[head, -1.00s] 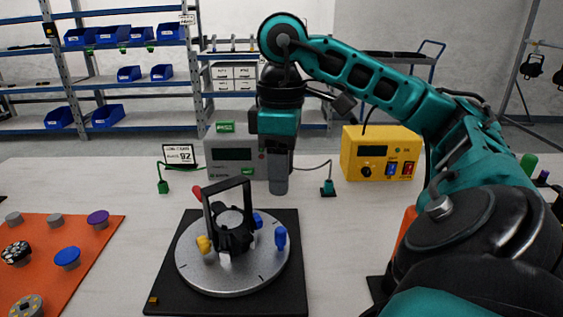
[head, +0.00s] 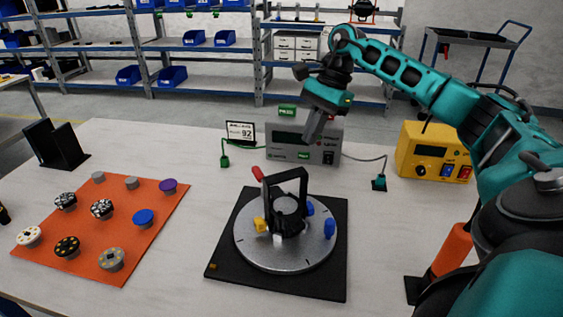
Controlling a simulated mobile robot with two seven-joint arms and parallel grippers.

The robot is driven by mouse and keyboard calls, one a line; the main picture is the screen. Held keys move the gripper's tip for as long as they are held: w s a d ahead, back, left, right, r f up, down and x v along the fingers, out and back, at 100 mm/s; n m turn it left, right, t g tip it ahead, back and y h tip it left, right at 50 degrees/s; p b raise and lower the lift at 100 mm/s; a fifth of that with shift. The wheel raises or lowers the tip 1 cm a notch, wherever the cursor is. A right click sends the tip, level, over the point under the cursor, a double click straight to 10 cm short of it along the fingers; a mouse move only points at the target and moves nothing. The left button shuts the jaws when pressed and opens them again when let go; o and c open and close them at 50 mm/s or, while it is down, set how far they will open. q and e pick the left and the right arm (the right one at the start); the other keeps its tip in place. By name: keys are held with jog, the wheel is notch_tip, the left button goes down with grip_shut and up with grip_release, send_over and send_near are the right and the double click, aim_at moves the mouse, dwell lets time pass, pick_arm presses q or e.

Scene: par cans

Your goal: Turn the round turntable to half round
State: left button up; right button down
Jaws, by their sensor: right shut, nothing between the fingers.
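The round turntable (head: 262,256) is a grey metal disc with tick marks on a black square base (head: 333,283). It carries a black upright frame with a handle (head: 288,178), and red, yellow, white and blue pegs around it. The red peg (head: 257,173) is at the back left, the yellow peg (head: 259,225) at the left, and a blue peg (head: 330,229) at the right. My right gripper (head: 309,138) is shut and empty, tilted, above and behind the turntable, in front of the grey meter. It is apart from the turntable. My left gripper is not in view.
An orange mat (head: 137,251) with several round knobs lies at the left. A grey meter (head: 326,157) and a yellow power box (head: 435,153) stand behind. A black stand (head: 54,145) is at the far left.

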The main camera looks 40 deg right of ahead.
jog(key=f+m, duration=0.1)
jog(key=f, duration=0.2)
jog(key=w+a+f+m, duration=0.1)
jog(key=f, duration=0.2)
jog(key=w+a+f+m, duration=0.1)
jog(key=f, duration=0.3)
jog(key=shift+w+f+m, duration=0.1)
jog(key=shift+w+m, duration=0.1)
jog(key=shift+m, duration=0.1)
jog(key=shift+w+a, duration=0.2)
jog(key=shift+a, duration=0.4)
jog(key=shift+w+a, duration=0.2)
jog(key=shift+a, duration=0.4)
jog(key=shift+w+a, duration=0.25)
jog(key=shift+a, duration=0.45)
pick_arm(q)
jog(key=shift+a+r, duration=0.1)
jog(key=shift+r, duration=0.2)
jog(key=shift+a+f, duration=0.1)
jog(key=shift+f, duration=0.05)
pick_arm(e)
jog(key=shift+a, duration=0.1)
